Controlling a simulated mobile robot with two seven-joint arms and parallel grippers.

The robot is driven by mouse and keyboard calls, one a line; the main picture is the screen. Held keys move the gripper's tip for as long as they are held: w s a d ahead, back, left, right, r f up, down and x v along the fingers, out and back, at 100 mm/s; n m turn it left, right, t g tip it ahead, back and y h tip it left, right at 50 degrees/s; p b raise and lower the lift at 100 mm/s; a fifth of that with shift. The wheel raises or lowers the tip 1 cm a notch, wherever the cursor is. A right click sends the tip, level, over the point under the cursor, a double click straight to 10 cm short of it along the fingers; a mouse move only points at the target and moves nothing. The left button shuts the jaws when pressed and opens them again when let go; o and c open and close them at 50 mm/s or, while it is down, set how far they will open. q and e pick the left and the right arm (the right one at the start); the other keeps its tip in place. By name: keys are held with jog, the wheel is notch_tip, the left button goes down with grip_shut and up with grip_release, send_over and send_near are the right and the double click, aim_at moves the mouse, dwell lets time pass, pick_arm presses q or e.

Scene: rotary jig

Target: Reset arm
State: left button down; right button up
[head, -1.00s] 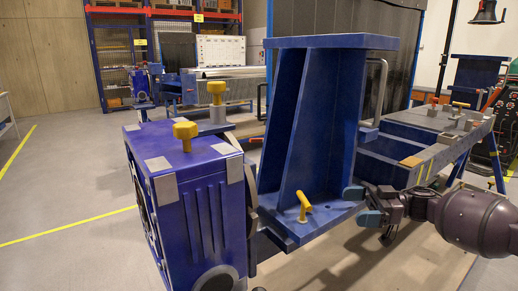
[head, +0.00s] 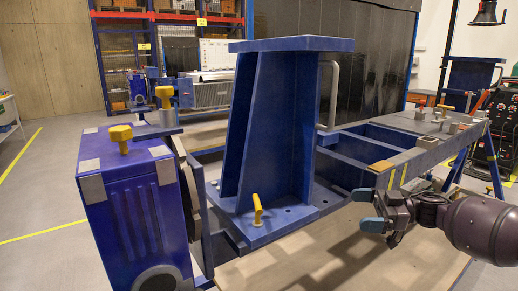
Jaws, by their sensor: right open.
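The blue rotary jig stands in front of me, with an upright blue bracket (head: 285,130) on its frame. A yellow T-handled pin (head: 257,210) sits on the bracket's foot plate. A blue drive housing (head: 138,210) with grey corner patches and a yellow knob (head: 121,136) on top stands at the left. My right gripper (head: 366,209) is at the right, its two blue-tipped fingers spread and pointing left. It is empty and apart from the bracket plate, with a clear gap. My left gripper is not in the view.
The jig's long frame (head: 352,160) runs back to the right to a grey table top (head: 425,122) with several small clamps. A bent grey handle (head: 331,95) rises behind the bracket. Light floor board lies below, and open floor is at the left.

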jog(key=w+a+r+n+t+h, duration=0.1)
jog(key=w+a+r+t+h, duration=0.15)
jog(key=a+t, duration=0.55)
jog(key=s+a+f+m+t+h+p, duration=0.3)
jog(key=s+a+f+m+t, duration=0.1)
jog(key=s+a+f, duration=0.25)
pick_arm(q)
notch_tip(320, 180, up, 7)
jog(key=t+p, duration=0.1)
jog(key=p, duration=0.4)
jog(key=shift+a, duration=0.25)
pick_arm(e)
jog(key=s+d+f+m+g+h, duration=0.1)
jog(key=s+d+f+m+h, duration=0.3)
jog(key=s, duration=0.9)
jog(key=s+d+f+m+g+h, duration=0.1)
jog(key=s+d+f+m+h, duration=0.3)
jog(key=s+f, duration=0.4)
jog(key=s+d+f+m+g+h, duration=0.1)
jog(key=s+d+f+m+h, duration=0.3)
jog(key=s, duration=1.5)
jog(key=d+f+m, duration=0.2)
jog(key=d+f, duration=0.1)
jog(key=shift+d, duration=0.15)
